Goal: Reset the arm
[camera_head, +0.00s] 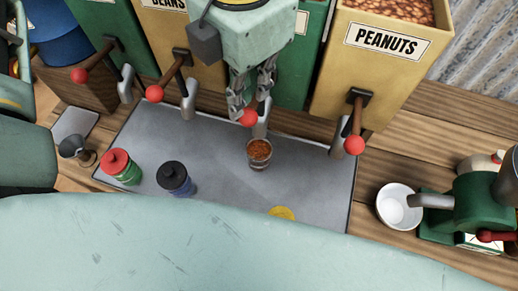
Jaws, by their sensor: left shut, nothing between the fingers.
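My left gripper (250,97) shows at the top middle, pointing down, shut and empty. Its fingers are in front of a dispenser, close to a red lever knob (249,118); I cannot tell whether they touch it. A small clear cup (259,163) with reddish-brown contents stands upright on the grey tray (215,140), below the gripper in the picture and apart from it. My right gripper is not in view. A large pale green part of my own body covers the bottom of the view.
Dispensers with red-knobbed levers line the back, one labelled PEANUTS (388,42). A red-lidded jar (122,168), a black-lidded jar (175,180) and a yellow disc (281,213) are on the tray. A white bowl (398,206) is beside a green machine (470,205) at right.

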